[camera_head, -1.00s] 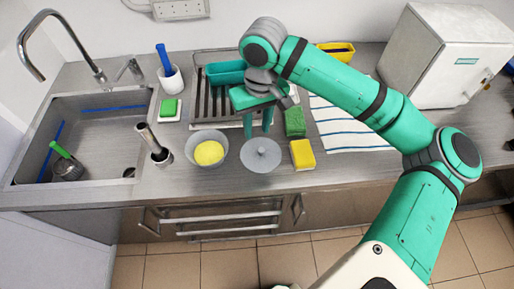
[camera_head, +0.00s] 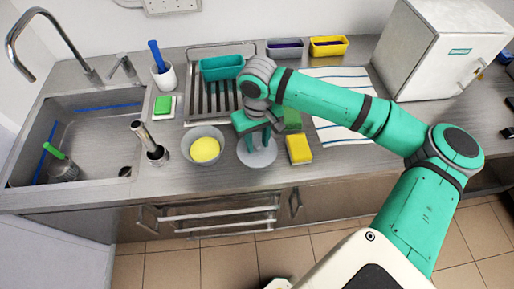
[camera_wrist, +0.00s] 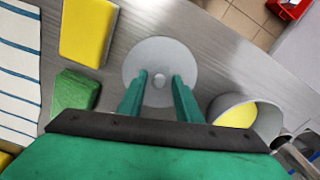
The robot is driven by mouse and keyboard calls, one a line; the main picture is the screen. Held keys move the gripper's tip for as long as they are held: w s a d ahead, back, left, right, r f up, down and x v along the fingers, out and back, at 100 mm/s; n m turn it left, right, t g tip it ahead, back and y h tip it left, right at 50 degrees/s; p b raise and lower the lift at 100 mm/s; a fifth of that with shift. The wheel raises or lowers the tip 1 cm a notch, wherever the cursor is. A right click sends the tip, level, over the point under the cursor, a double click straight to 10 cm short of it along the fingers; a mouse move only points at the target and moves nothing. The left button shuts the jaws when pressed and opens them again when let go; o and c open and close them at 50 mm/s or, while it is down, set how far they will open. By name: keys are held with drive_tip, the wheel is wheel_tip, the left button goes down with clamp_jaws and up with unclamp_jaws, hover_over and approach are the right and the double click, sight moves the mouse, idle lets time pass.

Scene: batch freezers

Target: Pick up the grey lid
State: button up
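The grey lid (camera_head: 257,155) is a round disc with a small knob at its centre. It lies on the steel counter between the grey bowl and the yellow sponge. In the wrist view the lid (camera_wrist: 160,48) shows with its knob between the two green fingers. My gripper (camera_head: 258,140) is above the lid in the head view and partly hides it. In the wrist view my gripper (camera_wrist: 158,88) is open, with a gap on each side of the knob. I cannot tell the exact height of the fingertips over the lid.
A grey bowl (camera_head: 188,146) with yellow contents stands just left of the lid. A yellow sponge (camera_head: 299,149) lies to its right, and a green sponge (camera_head: 292,118) lies behind. A dish rack (camera_head: 200,98) stands behind, and a sink (camera_head: 90,150) is at left.

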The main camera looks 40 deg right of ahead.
drive_tip(key=shift+f, duration=0.4)
drive_tip(key=shift+d, duration=0.1)
clamp_jaws()
drive_tip(key=shift+r, duration=0.1)
